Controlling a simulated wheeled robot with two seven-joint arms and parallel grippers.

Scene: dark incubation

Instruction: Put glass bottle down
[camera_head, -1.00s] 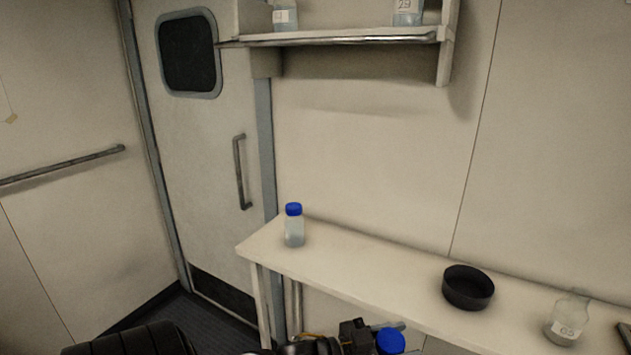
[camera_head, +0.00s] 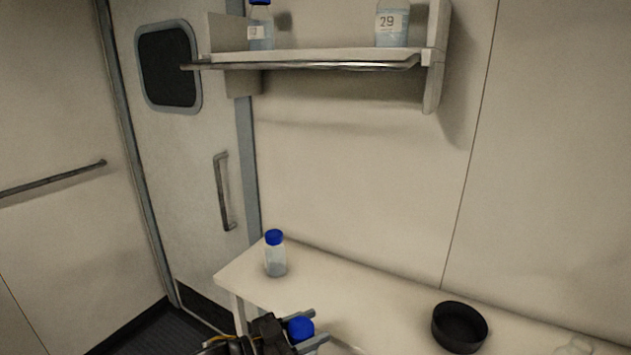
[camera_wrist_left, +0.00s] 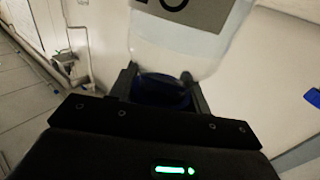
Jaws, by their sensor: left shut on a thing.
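My left gripper (camera_head: 308,329) is at the bottom edge of the head view, in front of the bench (camera_head: 345,290). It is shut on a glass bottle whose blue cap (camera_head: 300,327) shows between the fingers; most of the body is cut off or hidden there. In the left wrist view the gripper (camera_wrist_left: 160,86) grips at the blue cap and neck. The clear body of the held glass bottle (camera_wrist_left: 180,45), with a grey label, extends beyond the fingers. My right gripper is not in view.
A blue-capped bottle (camera_head: 275,256) stands at the bench's left end. A black bowl (camera_head: 460,328) and a partly visible clear glass bottle (camera_head: 574,347) are to the right. The bench between bottle and bowl is clear. A wall shelf (camera_head: 320,58) holds bottles (camera_head: 262,30) (camera_head: 392,27).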

